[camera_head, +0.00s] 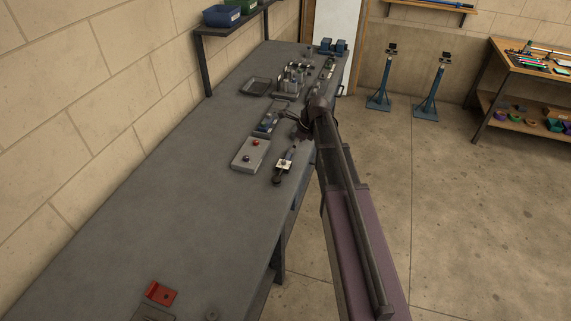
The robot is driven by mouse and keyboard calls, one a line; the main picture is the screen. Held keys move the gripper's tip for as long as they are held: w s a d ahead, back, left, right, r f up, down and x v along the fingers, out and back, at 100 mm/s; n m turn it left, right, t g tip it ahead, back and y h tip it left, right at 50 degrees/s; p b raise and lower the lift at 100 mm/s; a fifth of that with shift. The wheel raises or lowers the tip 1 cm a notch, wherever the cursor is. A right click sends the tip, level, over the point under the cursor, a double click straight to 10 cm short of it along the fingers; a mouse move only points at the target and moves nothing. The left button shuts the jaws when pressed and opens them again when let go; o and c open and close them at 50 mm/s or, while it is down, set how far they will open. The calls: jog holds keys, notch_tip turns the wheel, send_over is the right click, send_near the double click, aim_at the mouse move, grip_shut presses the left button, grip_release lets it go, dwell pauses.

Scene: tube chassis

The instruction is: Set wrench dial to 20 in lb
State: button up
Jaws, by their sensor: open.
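My arm reaches up the middle of the picture, and my gripper (301,130) is over the right edge of the long grey workbench (190,190). It is small and dark here; its jaws are open and I see nothing held in them. A dark, slim tool with a pale square plate (284,164) lies on the bench just below and left of the gripper in the picture. It may be the wrench, but I cannot tell for sure. No dial marking or number can be read.
A tray with a blue item (268,123) and a cluster of parts (291,80) stand farther back. A red block (161,293) lies in front. The bench middle is clear.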

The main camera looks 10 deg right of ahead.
aim_at(284, 161)
jog(key=shift+b+x, duration=3.05)
jog(key=shift+x, duration=0.55)
jog(key=shift+b+x, duration=0.9)
jog(key=shift+x, duration=0.1)
jog(key=shift+s, duration=0.1)
grip_shut()
